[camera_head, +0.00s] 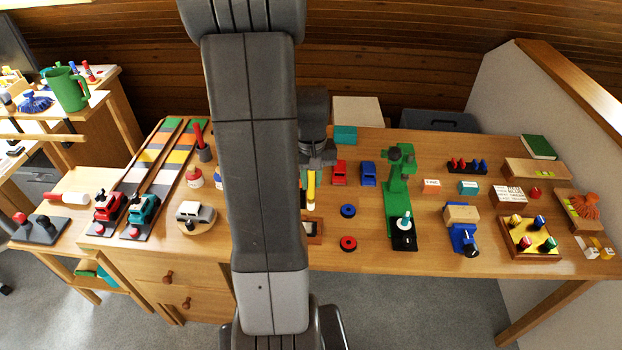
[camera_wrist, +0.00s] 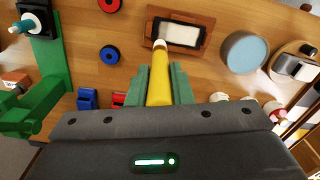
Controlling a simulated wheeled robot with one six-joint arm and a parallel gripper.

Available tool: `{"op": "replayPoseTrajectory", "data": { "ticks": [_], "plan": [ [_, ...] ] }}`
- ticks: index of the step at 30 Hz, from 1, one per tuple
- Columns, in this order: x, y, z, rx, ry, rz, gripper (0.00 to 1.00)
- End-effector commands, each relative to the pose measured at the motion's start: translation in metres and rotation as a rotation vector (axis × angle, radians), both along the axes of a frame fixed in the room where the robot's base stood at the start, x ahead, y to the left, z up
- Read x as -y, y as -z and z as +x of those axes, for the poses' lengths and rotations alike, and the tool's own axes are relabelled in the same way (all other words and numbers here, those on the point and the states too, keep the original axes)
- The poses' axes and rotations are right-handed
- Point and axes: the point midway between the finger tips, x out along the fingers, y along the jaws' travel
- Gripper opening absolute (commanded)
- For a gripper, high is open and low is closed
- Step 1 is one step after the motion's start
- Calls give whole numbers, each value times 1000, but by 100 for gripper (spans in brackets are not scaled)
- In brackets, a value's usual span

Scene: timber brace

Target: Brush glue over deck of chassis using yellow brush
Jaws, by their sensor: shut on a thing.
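My gripper (camera_wrist: 160,82) is shut on the yellow brush (camera_wrist: 160,85); its green fingers hold the handle from both sides. The brush also shows in the head view (camera_head: 311,186), below my wrist. Its pale tip (camera_wrist: 159,44) overlaps the edge of a brown-framed tray with a white pad (camera_wrist: 178,34) in the wrist view; I cannot tell if they touch. A grey and white vehicle-like piece, perhaps the chassis (camera_head: 194,212), sits on a round wooden board at the left of the bench. It is partly seen at the right edge of the wrist view (camera_wrist: 296,68).
A blue-grey round thing (camera_wrist: 244,54) lies between the tray and the vehicle-like piece. Blue (camera_head: 348,210) and red (camera_head: 348,243) rings lie right of the brush. A green press-like stand (camera_head: 397,195) stands farther right. My arm hides the bench's middle in the head view.

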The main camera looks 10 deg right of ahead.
Motion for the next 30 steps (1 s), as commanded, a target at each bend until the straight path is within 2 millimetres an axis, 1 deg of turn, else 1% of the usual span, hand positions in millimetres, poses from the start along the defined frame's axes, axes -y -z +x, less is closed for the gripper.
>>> {"op": "replayPoseTrajectory", "data": {
  "ticks": [15, 20, 26, 30],
  "plan": [
    [0, 0, 0, 0, 0, 0, 0],
    [0, 4, 0, 0, 0, 0, 0],
    [0, 17, 0, -1, 0, 0, 0],
    [0, 33, 0, -1, 0, 0, 0]
  ]
}}
